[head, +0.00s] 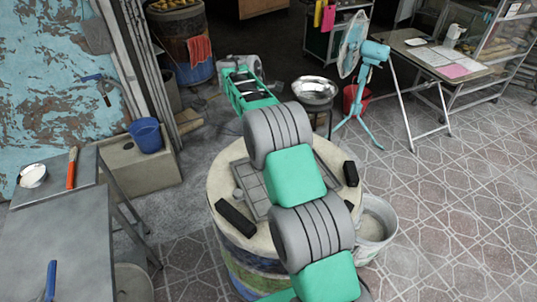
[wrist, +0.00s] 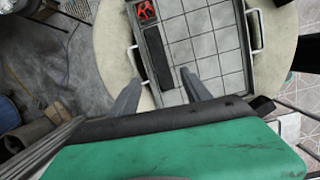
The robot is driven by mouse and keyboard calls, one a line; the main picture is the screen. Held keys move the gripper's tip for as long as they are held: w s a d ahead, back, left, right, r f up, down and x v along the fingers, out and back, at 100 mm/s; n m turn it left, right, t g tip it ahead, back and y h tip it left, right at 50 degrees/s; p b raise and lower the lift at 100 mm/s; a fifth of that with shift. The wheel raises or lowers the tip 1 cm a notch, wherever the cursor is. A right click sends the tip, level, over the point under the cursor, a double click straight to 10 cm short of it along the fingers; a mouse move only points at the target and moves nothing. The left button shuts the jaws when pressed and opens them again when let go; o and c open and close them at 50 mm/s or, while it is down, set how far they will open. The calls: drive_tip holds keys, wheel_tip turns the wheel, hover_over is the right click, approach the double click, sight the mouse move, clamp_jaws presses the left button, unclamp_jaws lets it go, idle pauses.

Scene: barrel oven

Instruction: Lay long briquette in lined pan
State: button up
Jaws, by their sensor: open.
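The lined pan (wrist: 248,75) is a grey square tray with a tiled lining and wire handles, on the round barrel top. In the head view my arm covers most of the pan (head: 254,190). A long black briquette (wrist: 158,58) lies inside along its left wall in the wrist view. My gripper (wrist: 161,76) is open, one finger on each side of that briquette's near end in the picture; I cannot tell whether they touch it. In the head view another long black briquette (head: 235,218) lies on the barrel top, outside the pan. My gripper's fingers do not show there.
The barrel top (head: 222,178) also carries a black block (head: 350,173) at its right. A small red and black thing (wrist: 146,12) is in the pan's corner. A metal bowl (head: 314,91) stands behind, a white bucket (head: 375,240) at right.

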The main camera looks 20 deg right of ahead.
drive_tip(key=s+a+r+m+t, duration=0.2)
drive_tip(key=s+a+r+m, duration=0.2)
drive_tip(key=s+r+m, duration=0.65)
drive_tip(key=s+a+m+t+y, duration=0.1)
drive_tip(key=s+a+m, duration=0.2)
drive_tip(key=s, duration=0.7)
drive_tip(key=s+a+m+t+y, duration=0.1)
drive_tip(key=s+a+m, duration=0.2)
drive_tip(key=s, duration=0.8)
drive_tip(key=shift+s+a+m+y, duration=0.3)
drive_tip(key=shift+m+y, duration=0.1)
drive_tip(key=shift+m, duration=0.35)
